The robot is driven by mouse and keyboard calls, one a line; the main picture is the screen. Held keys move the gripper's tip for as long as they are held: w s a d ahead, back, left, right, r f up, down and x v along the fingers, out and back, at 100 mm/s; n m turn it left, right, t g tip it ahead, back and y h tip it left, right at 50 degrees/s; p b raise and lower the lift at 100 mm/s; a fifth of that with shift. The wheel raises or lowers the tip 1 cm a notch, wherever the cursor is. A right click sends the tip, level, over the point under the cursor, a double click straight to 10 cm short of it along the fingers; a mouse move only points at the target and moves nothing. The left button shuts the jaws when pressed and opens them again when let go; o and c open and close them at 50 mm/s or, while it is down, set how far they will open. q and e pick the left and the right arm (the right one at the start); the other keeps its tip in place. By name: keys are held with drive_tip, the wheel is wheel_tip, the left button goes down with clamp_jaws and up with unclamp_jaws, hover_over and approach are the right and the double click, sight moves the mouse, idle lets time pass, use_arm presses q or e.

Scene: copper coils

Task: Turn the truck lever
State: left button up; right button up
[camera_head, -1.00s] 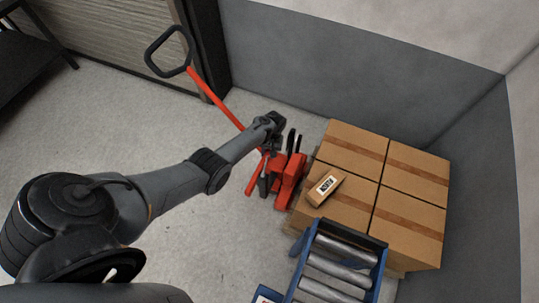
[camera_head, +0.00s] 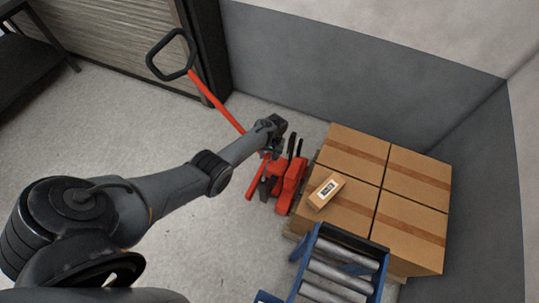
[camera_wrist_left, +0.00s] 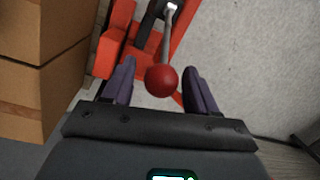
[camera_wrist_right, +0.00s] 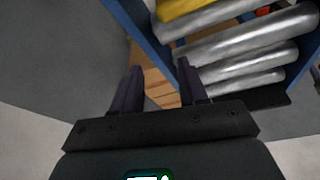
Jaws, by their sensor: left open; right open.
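The red pallet truck (camera_head: 290,186) stands beside the stacked boxes in the head view, its long red handle (camera_head: 215,101) leaning to the upper left and ending in a black loop grip (camera_head: 170,54). In the left wrist view the lever's red ball knob (camera_wrist_left: 161,80) sits on a metal rod between the fingers of my left gripper (camera_wrist_left: 160,88). The gripper is open, with gaps visible on both sides of the knob. In the head view my left gripper (camera_head: 272,132) reaches the truck and hides the lever. My right gripper (camera_wrist_right: 158,85) is open and empty near a roller conveyor.
Cardboard boxes (camera_head: 352,150) on a pallet stand right of the truck, with a small labelled box (camera_head: 326,191) on top. A blue-framed roller conveyor (camera_head: 335,276) stands in front of them. Grey walls (camera_head: 330,75) close off the back. The floor left of the truck is clear.

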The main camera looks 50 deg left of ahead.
use_arm(q)
wheel_tip(320, 180, up, 11)
drive_tip(key=w+p, duration=0.2)
drive_tip(key=p, duration=0.2)
drive_tip(key=shift+f+p, duration=0.15)
drive_tip(key=shift+p, duration=0.25)
drive_tip(key=shift+s, duration=0.1)
